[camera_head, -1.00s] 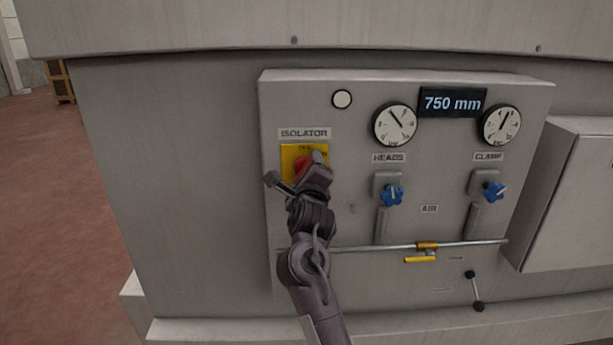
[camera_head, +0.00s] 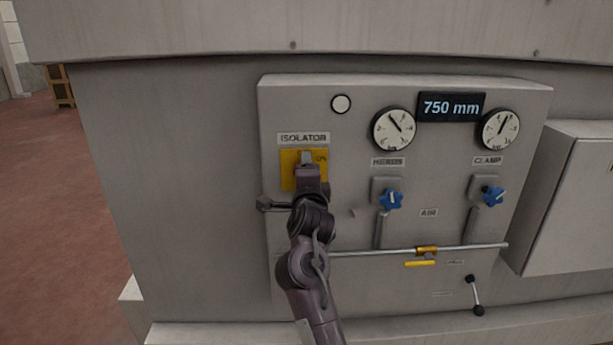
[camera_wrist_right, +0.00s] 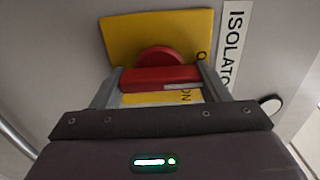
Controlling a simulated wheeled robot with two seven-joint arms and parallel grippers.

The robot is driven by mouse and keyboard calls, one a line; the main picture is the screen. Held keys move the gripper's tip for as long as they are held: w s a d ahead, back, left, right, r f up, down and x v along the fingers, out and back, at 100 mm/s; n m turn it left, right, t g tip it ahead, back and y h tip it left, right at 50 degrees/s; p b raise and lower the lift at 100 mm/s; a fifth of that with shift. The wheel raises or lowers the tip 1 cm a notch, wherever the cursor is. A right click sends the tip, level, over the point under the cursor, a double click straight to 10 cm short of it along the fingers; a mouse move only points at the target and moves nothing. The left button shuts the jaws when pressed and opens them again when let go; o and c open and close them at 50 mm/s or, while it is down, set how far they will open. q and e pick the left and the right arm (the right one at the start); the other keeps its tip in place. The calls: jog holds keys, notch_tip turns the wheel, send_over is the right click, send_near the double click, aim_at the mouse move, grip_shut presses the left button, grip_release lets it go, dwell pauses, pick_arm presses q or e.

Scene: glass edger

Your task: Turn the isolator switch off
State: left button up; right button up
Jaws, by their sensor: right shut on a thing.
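The isolator switch is a red handle (camera_wrist_right: 160,77) on a yellow plate (camera_head: 290,170), under the ISOLATOR label (camera_head: 304,138) on the grey panel. In the head view my right gripper (camera_head: 307,160) covers the handle. In the right wrist view my right gripper (camera_wrist_right: 160,88) has a finger on each side of the red handle and is shut on it. The handle lies across the wrist picture, between the fingers. The ON marking shows partly on the plate. My left gripper is not in view.
Right of the switch are two dials (camera_head: 393,130), a 750 mm display (camera_head: 451,107) and two blue knobs (camera_head: 391,200). A pipe with a yellow-handled valve (camera_head: 425,252) runs below. A grey box (camera_head: 575,200) juts out at the right. Open floor (camera_head: 60,220) lies at the left.

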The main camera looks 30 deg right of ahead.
jog(key=shift+f, duration=0.1)
jog(key=o, duration=1)
jog(key=shift+c, duration=0.2)
